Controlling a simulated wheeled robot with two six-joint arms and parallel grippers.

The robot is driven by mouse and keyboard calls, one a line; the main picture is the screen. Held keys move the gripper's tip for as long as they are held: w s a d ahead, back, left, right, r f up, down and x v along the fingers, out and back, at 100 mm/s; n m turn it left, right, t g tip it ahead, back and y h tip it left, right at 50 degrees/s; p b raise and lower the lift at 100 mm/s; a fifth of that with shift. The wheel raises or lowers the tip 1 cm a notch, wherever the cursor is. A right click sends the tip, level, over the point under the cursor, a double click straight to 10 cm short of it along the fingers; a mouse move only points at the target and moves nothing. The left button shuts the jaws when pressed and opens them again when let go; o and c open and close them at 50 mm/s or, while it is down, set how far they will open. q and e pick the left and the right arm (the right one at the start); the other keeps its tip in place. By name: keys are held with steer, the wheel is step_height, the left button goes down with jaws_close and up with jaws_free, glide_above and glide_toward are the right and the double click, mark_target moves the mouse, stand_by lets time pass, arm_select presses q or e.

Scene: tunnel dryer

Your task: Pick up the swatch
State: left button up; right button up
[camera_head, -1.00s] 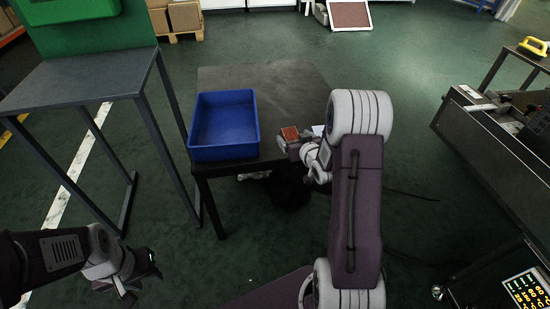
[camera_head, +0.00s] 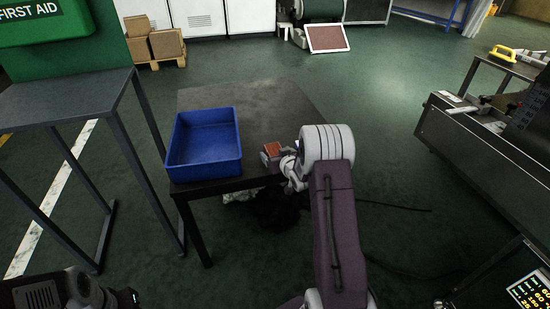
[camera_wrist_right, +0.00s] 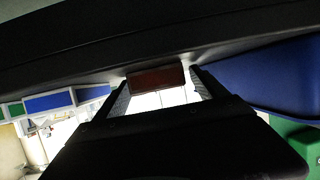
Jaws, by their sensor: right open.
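The swatch (camera_head: 273,148) is a small red-brown piece at the right front edge of the dark table (camera_head: 275,103). In the right wrist view the swatch (camera_wrist_right: 155,77) shows as a dark red rectangle against the table's dark edge. My right gripper (camera_head: 271,155) is at the swatch. Its open fingers (camera_wrist_right: 160,88) stand either side of the swatch in the wrist view, with a visible gap at each side. I cannot tell how far the swatch reaches over the edge. My left gripper (camera_head: 130,297) is at the bottom left, mostly cut off and dark.
A blue tray (camera_head: 206,172) stands on the table left of the swatch. A grey stand (camera_head: 65,95) is at the left, and a dark machine (camera_head: 490,150) at the right. Black cloth (camera_head: 280,212) lies under the table. Open floor lies behind the table.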

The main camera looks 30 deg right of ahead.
mark_target(276, 153)
steer(key=shift+r, duration=0.1)
steer(key=c, duration=1.4)
step_height(276, 153, up, 4)
steer(key=p, duration=0.2)
steer(key=shift+w+r+p, duration=0.1)
steer(key=shift+r+p, duration=0.15)
steer(key=shift+p, duration=0.15)
steer(key=shift+c, duration=0.2)
steer(key=s+d+r+p, duration=0.5)
steer(key=s+d+r, duration=0.1)
steer(key=d, duration=0.3)
steer(key=shift+s+d+r, duration=0.25)
steer(key=shift+s, duration=0.2)
